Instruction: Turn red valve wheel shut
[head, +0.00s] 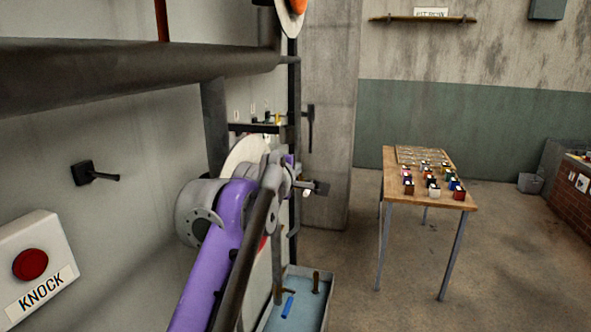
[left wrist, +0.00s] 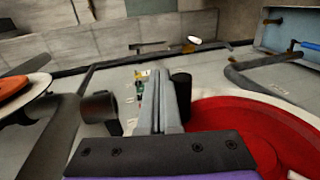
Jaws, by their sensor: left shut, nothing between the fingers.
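The red valve wheel (left wrist: 235,113) fills the lower right of the left wrist view, partly cut off by the frame edge. In the head view it is mostly hidden behind my left arm; only a small red sliver shows beside the arm. My left gripper (head: 320,187) is in front of the wall pipes in the head view. In the left wrist view its fingers (left wrist: 163,80) are together with nothing between them. They appear just left of the wheel's rim; I cannot tell whether they touch it. My right gripper is not in view.
A thick dark pipe (head: 130,75) runs along the left wall, above a red KNOCK button (head: 30,264). A blue tray (head: 303,271) with tools stands below my left arm. A wooden table (head: 397,170) with several small coloured items is at right. Floor between is clear.

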